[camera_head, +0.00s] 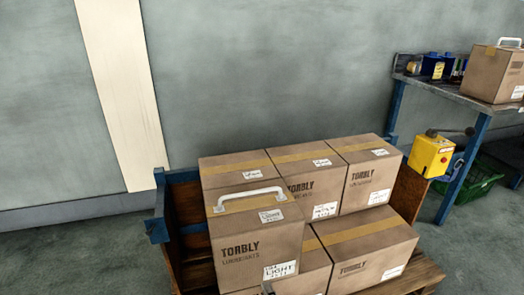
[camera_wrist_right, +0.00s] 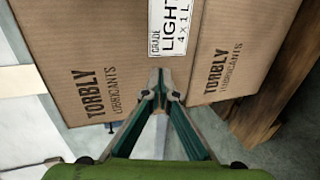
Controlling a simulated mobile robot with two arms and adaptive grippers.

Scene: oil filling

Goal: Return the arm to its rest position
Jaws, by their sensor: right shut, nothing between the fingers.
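My right gripper (camera_wrist_right: 160,82) is shut and empty in the right wrist view, its fingertips together in front of a cardboard box (camera_wrist_right: 95,50) marked TORBLY LUBRICANTS. I cannot tell whether the tips touch the box. In the head view only a small dark bit of this gripper (camera_head: 268,288) shows at the bottom edge, before the front left box (camera_head: 250,245). That box has a white handle on top and a label reading LIGHT. My left gripper is not in view.
Several more TORBLY boxes (camera_head: 368,258) stand stacked on a wooden pallet (camera_head: 415,275) with blue corner posts (camera_head: 158,210). At right, a blue-legged bench (camera_head: 450,92) carries another handled box (camera_head: 492,75). A yellow control box (camera_head: 430,157) and green crate (camera_head: 482,182) are nearby.

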